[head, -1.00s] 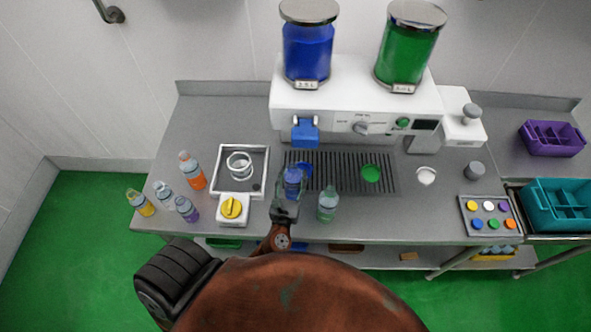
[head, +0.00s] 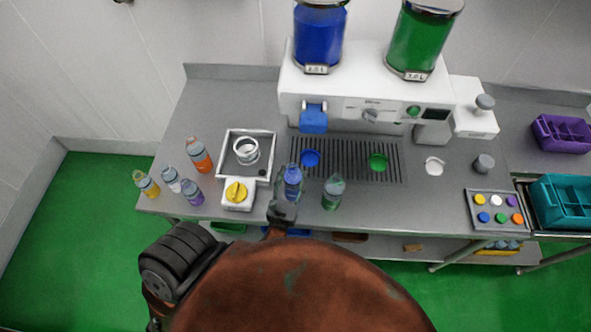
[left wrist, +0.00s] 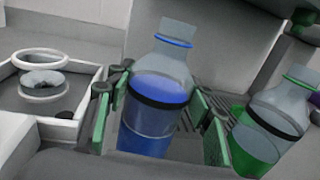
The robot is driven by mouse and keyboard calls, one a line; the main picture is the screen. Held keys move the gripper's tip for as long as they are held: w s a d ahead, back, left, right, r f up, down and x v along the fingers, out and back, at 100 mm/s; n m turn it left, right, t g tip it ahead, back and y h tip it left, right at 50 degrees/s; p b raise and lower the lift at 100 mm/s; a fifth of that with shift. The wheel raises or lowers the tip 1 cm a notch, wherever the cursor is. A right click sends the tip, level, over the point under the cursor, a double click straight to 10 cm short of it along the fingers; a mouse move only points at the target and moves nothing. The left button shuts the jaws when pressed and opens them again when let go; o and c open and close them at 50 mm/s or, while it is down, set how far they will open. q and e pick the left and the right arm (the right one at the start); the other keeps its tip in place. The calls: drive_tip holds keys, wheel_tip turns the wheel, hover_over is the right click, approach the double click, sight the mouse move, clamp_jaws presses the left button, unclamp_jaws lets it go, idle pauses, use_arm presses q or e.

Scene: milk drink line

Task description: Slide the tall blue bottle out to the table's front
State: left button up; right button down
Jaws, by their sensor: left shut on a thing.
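The tall blue bottle (head: 292,182) stands upright near the front of the table (head: 400,215), in front of the machine's drip grate. My left gripper (head: 286,196) is shut on it from the front. In the left wrist view the blue bottle (left wrist: 158,95) sits between the two green-padded fingers of my left gripper (left wrist: 160,130). Its clear top and blue ring show above them; its base is hidden. My right gripper is not in view.
A green bottle (head: 332,193) stands close to the right. A tray with a ring (head: 262,135) and a yellow-knobbed box (head: 237,193) are to the left, with several small bottles beyond. The drip grate (head: 345,165) lies behind; a button panel (head: 497,210) is far right.

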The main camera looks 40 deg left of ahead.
sight(288, 184)
use_arm(q)
drive_tip(key=shift+s, duration=0.25)
drive_tip(key=shift+a+b+v, duration=0.2)
drive_tip(key=shift+b+v, duration=0.05)
drive_tip(key=shift+v, duration=1)
drive_tip(key=shift+a+b+v, duration=0.15)
drive_tip(key=shift+b+v, duration=0.1)
drive_tip(key=shift+v, duration=1)
drive_tip(key=shift+s, duration=0.15)
drive_tip(key=o, duration=1.8)
drive_tip(key=shift+c, duration=0.2)
drive_tip(key=v, duration=1.9)
